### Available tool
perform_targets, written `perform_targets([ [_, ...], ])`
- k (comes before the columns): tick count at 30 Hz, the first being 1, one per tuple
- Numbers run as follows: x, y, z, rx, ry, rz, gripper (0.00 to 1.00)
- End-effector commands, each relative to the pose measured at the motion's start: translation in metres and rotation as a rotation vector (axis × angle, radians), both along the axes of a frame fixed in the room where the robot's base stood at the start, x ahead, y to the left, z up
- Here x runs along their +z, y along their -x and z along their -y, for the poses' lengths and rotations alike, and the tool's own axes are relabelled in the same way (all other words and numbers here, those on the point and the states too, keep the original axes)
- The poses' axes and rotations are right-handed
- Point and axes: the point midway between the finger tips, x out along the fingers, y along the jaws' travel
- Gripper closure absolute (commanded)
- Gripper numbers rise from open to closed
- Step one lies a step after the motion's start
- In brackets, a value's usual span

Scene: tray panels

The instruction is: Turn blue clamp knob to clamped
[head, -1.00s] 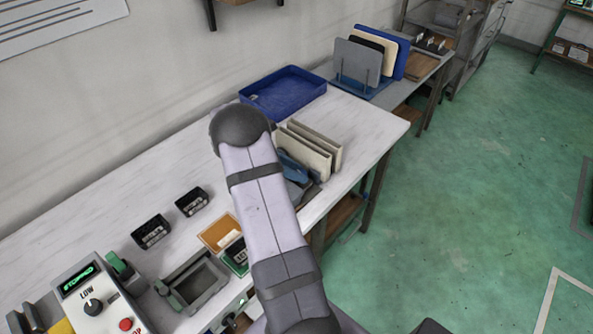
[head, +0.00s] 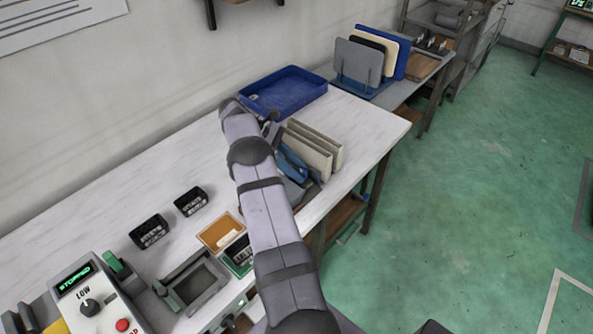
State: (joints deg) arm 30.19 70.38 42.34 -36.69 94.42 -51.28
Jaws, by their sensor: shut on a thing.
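My gripper (head: 272,131) shows only as a small dark part past my bent wrist, beside the blue holder. It is shut on what I take to be the blue clamp knob; my arm hides the fingertips and the knob, so I cannot tell how far it is turned. The blue holder (head: 292,163) sits near the table's front edge, partly behind my arm. Two beige panels (head: 313,152) stand upright and side by side, next to the holder.
An empty blue tray (head: 285,92) lies behind the panels. A control box (head: 95,300), a grey frame (head: 198,287), and two small black boxes (head: 150,231) are at the left. A rack of several panels (head: 359,60) stands on the further table. Bare white tabletop lies left of my arm.

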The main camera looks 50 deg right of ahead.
Motion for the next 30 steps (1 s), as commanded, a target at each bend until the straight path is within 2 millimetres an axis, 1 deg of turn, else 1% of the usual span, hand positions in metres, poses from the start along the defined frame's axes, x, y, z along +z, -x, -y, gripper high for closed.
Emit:
perform_targets([
  [12, -0.0004, -0.0001, 0.0015, -0.081, 0.002, -0.001, 0.93],
  [29, 0.0008, 0.0, 0.0016, -0.092, 0.001, -0.003, 0.93],
  [30, 0.0008, 0.0, 0.0016, -0.092, 0.001, -0.003, 0.66],
])
